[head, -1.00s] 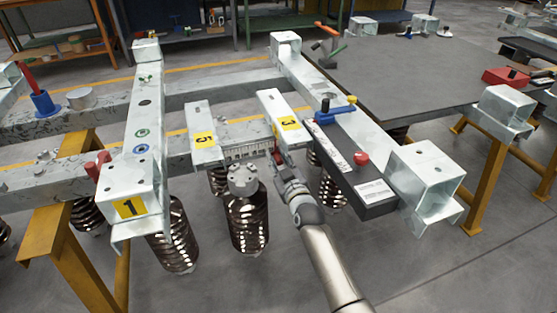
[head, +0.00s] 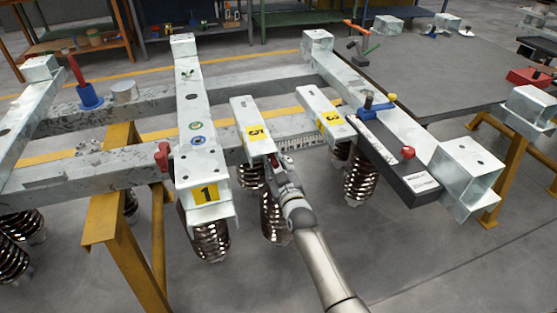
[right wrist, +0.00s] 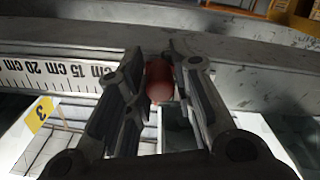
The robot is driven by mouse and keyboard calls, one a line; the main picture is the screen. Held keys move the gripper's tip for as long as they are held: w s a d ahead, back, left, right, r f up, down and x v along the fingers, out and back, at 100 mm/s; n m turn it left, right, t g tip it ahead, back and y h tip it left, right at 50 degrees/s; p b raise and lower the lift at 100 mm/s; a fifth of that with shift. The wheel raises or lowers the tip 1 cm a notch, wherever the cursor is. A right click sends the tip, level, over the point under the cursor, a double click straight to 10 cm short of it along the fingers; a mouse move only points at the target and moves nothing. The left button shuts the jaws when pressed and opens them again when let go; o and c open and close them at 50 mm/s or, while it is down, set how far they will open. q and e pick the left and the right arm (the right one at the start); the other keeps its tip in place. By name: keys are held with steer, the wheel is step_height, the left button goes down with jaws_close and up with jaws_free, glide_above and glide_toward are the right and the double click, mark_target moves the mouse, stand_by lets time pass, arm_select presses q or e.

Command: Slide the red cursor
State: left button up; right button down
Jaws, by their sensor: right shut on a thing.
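The red cursor (right wrist: 159,82) shows between the two fingers of my right gripper (right wrist: 158,90) in the right wrist view. The fingers are shut on it from both sides and hide part of it. In the head view my right gripper (head: 273,162) is at the front beam, just below the plate marked 5 (head: 252,130). The white ruler (head: 303,141) runs along the beam to the right of the gripper. In the right wrist view the ruler (right wrist: 50,74) shows 15 and 20 cm marks left of the fingers. My left gripper is out of view.
The plate marked 3 (head: 326,115) stands right of the gripper, and the bracket marked 1 (head: 206,194) stands left. Coiled springs (head: 362,179) hang below the beams. A dark bar (head: 395,165) with a red knob (head: 408,152) lies further right.

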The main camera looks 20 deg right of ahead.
steer(key=shift+a+f, duration=0.1)
steer(key=shift+f, duration=0.05)
steer(key=c, duration=1.3)
jaws_free()
steer(key=shift+c, duration=0.2)
steer(key=s, duration=1.2)
steer(key=shift+d, duration=0.3)
